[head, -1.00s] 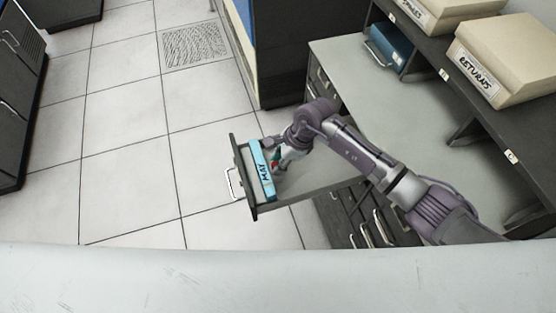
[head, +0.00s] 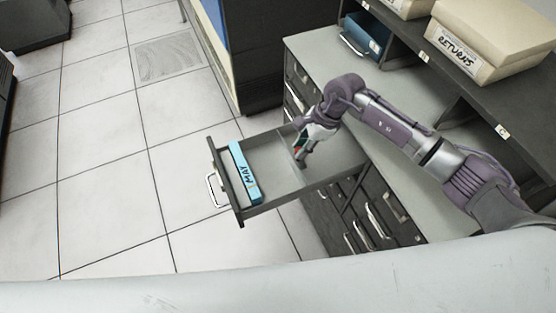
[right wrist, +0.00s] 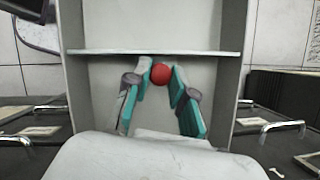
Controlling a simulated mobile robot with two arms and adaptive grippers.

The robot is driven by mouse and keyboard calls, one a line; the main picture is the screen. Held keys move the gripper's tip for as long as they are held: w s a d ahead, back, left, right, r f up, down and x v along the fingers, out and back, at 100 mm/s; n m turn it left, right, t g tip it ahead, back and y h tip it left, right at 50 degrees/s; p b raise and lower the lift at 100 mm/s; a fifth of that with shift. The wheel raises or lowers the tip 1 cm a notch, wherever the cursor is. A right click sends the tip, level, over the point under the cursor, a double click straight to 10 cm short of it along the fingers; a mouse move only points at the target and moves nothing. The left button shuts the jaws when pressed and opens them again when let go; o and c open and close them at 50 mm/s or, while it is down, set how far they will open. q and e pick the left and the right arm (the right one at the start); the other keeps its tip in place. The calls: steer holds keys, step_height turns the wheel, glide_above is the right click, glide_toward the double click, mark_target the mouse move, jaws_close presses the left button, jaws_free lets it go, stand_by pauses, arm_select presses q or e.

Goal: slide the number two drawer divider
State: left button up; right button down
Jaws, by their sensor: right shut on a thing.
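A drawer (head: 276,208) is pulled out of the dark cabinet. A blue block marked MAY (head: 243,172) stands across it by the front panel. My right gripper (head: 300,160) reaches down into the drawer, well behind the blue block, with bare drawer floor between. In the right wrist view, its teal-padded fingers (right wrist: 161,75) are closed around a red ball knob (right wrist: 161,74). The knob sits just below the thin top edge of a grey divider (right wrist: 205,53) spanning the drawer. I cannot read a number on the divider. My left gripper is out of view.
Closed drawers with handles (head: 372,222) are below. Tiled floor to the left is clear.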

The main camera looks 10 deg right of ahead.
steer(key=shift+w+d, duration=0.25)
steer(key=shift+d, duration=0.5)
steer(key=c, duration=1)
jaws_free()
steer(key=shift+r, duration=0.1)
steer(key=v, duration=1.2)
steer(key=shift+a, duration=0.15)
